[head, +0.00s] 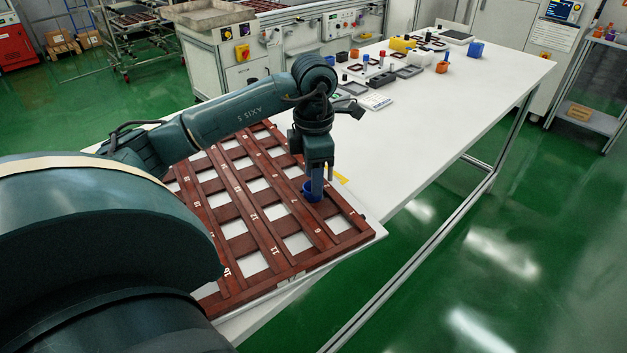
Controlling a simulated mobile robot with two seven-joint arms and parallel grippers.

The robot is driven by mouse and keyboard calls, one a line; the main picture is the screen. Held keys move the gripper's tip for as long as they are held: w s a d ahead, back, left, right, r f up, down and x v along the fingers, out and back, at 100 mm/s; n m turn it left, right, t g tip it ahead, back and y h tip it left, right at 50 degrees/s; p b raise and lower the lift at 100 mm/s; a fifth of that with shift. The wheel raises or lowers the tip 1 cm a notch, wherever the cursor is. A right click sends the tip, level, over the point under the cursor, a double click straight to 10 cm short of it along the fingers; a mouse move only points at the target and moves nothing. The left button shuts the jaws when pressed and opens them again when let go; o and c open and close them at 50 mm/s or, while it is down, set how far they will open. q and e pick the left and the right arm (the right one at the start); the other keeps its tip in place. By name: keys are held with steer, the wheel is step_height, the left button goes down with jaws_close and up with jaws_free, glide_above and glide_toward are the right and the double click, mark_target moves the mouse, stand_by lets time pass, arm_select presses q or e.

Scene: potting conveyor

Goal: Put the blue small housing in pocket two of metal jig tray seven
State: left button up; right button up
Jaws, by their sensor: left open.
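The reddish-brown jig tray (345,228) lies on the near end of the white table, a grid of square pockets with white numbers on its bars. A small blue housing (309,196) sits at a pocket near the tray's right side. The number of that pocket cannot be read. My left gripper (322,182) points straight down over the blue housing with its jaws open. One finger hides part of the housing. I cannot tell whether the fingers touch it or whether it rests fully on the pocket floor. My right gripper is not in view.
The white table (440,120) is clear in its middle.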

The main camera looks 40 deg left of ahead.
arm_select(q)
step_height(320, 180, up, 10)
steer(key=p, duration=0.1)
steer(key=shift+f, duration=0.15)
stand_by(0.5)
